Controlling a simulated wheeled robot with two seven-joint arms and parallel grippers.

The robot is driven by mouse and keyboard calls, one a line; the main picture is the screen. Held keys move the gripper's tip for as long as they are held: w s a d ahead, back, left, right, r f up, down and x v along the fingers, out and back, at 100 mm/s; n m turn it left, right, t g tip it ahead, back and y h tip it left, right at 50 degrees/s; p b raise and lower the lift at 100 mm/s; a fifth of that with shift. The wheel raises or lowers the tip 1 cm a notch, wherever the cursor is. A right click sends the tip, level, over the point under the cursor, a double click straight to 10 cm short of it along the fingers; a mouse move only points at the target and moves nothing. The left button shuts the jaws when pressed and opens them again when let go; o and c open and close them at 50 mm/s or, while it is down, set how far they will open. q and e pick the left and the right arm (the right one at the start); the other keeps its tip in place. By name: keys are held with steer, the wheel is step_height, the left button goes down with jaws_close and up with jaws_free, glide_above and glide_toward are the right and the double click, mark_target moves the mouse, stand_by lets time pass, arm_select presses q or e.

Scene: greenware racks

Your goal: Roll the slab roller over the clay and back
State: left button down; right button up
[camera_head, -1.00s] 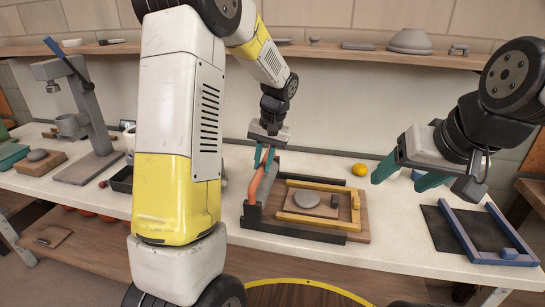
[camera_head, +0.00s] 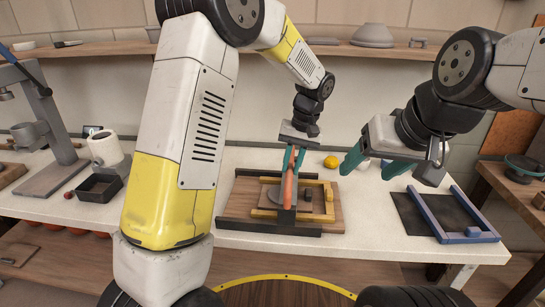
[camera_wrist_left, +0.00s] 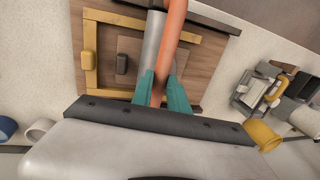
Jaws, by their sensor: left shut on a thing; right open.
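The slab roller's orange bar (camera_head: 289,188) runs front to back across the wooden board (camera_head: 335,220). My left gripper (camera_head: 293,155) is shut on this bar near its far end. In the left wrist view the teal fingers (camera_wrist_left: 164,92) clasp the orange bar (camera_wrist_left: 173,35), with a grey cylinder (camera_wrist_left: 152,42) alongside it. My right gripper (camera_head: 372,165) is open and empty, above the bench right of the board.
Dark rails (camera_head: 268,227) edge the board. A blue frame on a dark mat (camera_head: 425,214) lies to the right. A yellow ball (camera_head: 331,162) sits behind the board. A black tray (camera_head: 98,188) and white mug (camera_head: 105,148) stand left. Bare bench lies between board and blue frame.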

arm_select(q)
steer(key=shift+d, duration=1.45)
steer(key=c, duration=1.3)
jaws_free()
steer(key=shift+r, duration=0.15)
step_height(320, 180, up, 8)
steer(key=d, duration=0.1)
steer(key=shift+d+f, duration=0.2)
steer(key=shift+f, duration=0.05)
steer(key=shift+s, duration=0.1)
